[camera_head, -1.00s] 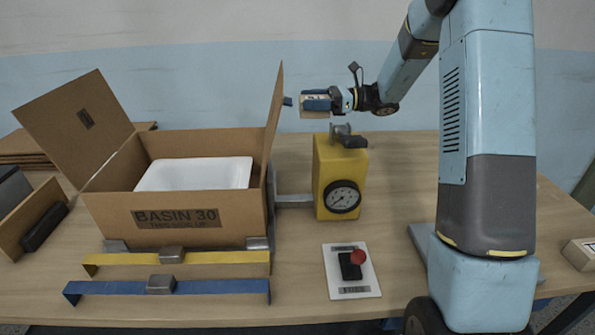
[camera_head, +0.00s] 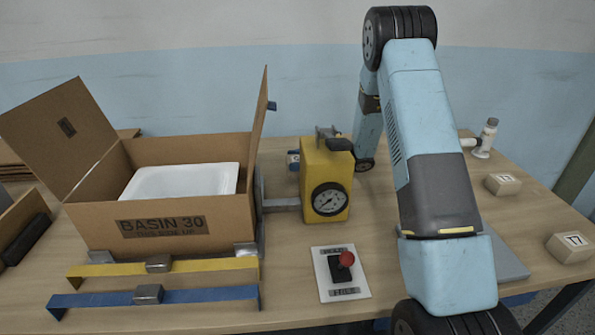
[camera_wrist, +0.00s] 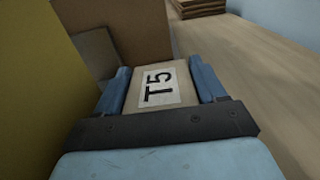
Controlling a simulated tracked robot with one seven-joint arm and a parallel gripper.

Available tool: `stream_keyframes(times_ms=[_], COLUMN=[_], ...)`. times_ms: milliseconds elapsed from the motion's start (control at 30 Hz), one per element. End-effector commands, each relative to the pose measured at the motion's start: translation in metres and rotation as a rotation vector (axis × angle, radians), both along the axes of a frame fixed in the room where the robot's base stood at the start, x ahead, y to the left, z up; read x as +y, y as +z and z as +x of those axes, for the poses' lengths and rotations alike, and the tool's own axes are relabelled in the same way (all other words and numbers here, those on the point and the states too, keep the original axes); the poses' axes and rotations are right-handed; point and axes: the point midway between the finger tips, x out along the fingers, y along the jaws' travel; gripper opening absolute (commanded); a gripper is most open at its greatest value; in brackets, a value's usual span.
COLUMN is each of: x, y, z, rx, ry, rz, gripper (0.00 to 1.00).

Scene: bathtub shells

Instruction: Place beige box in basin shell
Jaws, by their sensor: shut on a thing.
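The beige box (camera_wrist: 183,74), with a white label reading T5, sits between the two blue fingers of my gripper (camera_wrist: 160,85) in the wrist view. My gripper is shut on it. In the head view only the blue tip of my gripper (camera_head: 293,160) shows, low behind the left edge of the yellow gauge box. The white basin shell (camera_head: 180,182) lies inside an open cardboard box (camera_head: 185,217) marked BASIN 30, left of my gripper. The cardboard box's raised right flap (camera_head: 257,125) stands between them. The basin's floor is hidden in the head view.
The yellow gauge box (camera_head: 325,175) with a clamp on top stands right of the carton. Yellow (camera_head: 200,266) and blue (camera_head: 210,293) strips lie before the carton. Small boxes (camera_head: 570,247) lie at right.

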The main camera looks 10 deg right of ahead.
Motion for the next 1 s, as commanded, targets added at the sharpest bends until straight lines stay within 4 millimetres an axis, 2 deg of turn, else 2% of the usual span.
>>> stream_keyframes(times_ms=[133, 367, 733, 767, 833, 1000], x=[0.0, 0.0, 0.0, 0.0, 0.0, 0.0], y=[-0.009, -0.036, -0.04, -0.039, -0.039, -0.039], z=[0.0, 0.0, 0.0, 0.0, 0.0, 0.0], rx=[0.0, 0.0, -0.001, -0.001, -0.001, -0.001], ry=[0.0, 0.0, 0.0, 0.0, 0.0, 0.0], rz=[0.001, 0.0, 0.001, 0.0, 0.0, 0.0], gripper=[0.26, 0.26, 0.26, 0.73, 0.8, 0.81])
